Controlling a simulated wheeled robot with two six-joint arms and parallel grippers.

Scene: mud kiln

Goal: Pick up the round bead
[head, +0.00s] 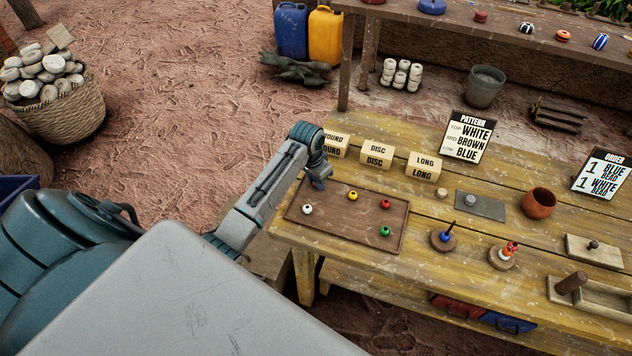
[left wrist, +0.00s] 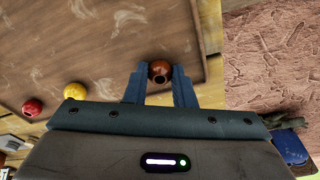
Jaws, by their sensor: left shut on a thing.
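My left gripper (head: 318,180) is at the back left part of the brown wooden tray (head: 340,222). In the left wrist view its two blue fingers (left wrist: 160,76) are shut on a round brown bead (left wrist: 160,67) with a dark hole. In the head view this bead is hidden by the gripper. I cannot tell whether it touches the tray. On the tray lie a white bead (head: 308,209), a yellow bead (head: 352,196), a red bead (head: 385,204) and a green bead (head: 384,231). My right gripper does not show.
Round, disc (head: 376,155) and long (head: 424,167) label blocks stand behind the tray. To the right are a peg stand with a blue bead (head: 445,237), another with stacked beads (head: 508,250), a clay cup (head: 538,203) and a pattern sign (head: 469,137). The tray's front is clear.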

